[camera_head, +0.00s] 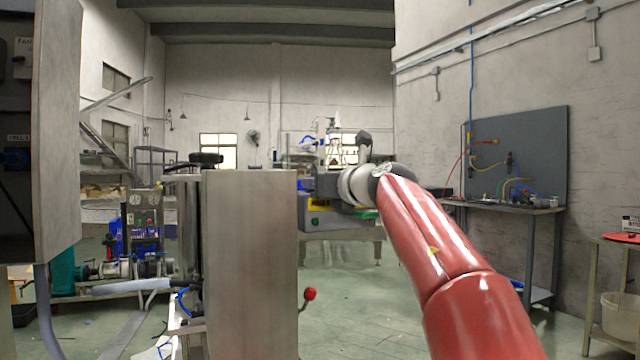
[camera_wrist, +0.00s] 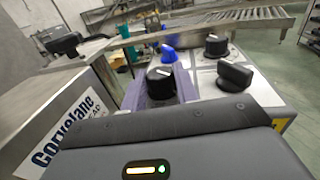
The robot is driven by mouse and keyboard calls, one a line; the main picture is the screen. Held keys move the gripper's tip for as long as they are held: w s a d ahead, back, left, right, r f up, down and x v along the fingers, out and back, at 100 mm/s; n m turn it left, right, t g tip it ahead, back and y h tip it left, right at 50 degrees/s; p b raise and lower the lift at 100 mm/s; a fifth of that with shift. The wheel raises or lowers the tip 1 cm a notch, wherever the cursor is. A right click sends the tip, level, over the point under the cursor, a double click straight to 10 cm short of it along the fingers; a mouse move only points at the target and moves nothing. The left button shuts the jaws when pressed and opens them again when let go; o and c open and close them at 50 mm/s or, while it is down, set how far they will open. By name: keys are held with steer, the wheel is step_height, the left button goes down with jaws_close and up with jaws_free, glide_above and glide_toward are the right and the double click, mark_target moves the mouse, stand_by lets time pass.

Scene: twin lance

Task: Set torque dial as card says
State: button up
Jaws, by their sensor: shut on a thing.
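A black dial (camera_wrist: 160,84) with a pale pointer line on top stands in the middle of the wrist view. My gripper (camera_wrist: 163,91) has its purple-grey fingers around this dial and is shut on it. The dial's markings and label are hidden, so I cannot tell from lettering whether it is the torque dial. Two more black knobs stand on the same light panel, one further back (camera_wrist: 216,46) and one to the right (camera_wrist: 235,76). In the head view my arm reaches to the machine in the middle, and the fingers and dials are not visible there. I see no readable card.
A white sign with blue lettering (camera_wrist: 62,137) is on the left side in the wrist view. A roller conveyor (camera_wrist: 240,24) runs behind the knobs. In the head view, a tall metal cabinet (camera_head: 250,262) stands left of my arm, with a red-knobbed lever (camera_head: 309,294) beside it.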

steer(key=o, duration=1)
steer(key=shift+s+d, duration=0.1)
steer(key=b+v, duration=0.2)
steer(key=v, duration=0.5)
steer(key=shift+s+d, duration=0.15)
steer(key=shift+s, duration=0.15)
steer(key=shift+r, duration=0.1)
